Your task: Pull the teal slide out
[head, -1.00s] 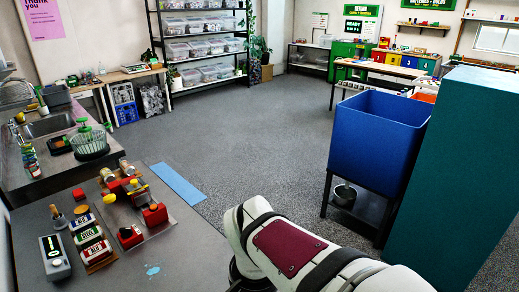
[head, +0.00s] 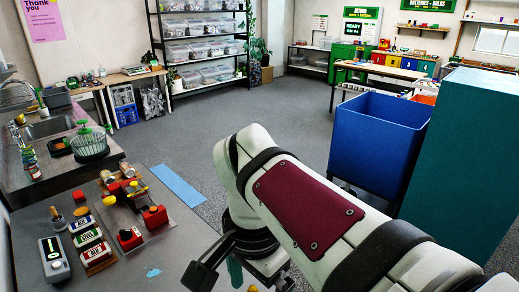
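My arm reaches in from the lower right in the head view, and its dark end shows at the bottom centre. My gripper (head: 212,262) is partly in view there; its fingertips are not clear, so I cannot tell whether it is open or shut. A small teal piece (head: 235,271) shows just right of the dark end, close under my wrist. I cannot tell whether it is the teal slide, or whether it is held. No other piece on the near table looks clearly like a teal slide.
The near grey table (head: 180,235) holds a board with red blocks (head: 130,238), several labelled blocks (head: 88,240) and a grey device (head: 53,258). A blue bin (head: 375,145) and a tall teal cabinet (head: 465,165) stand right. The floor (head: 290,110) behind is open.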

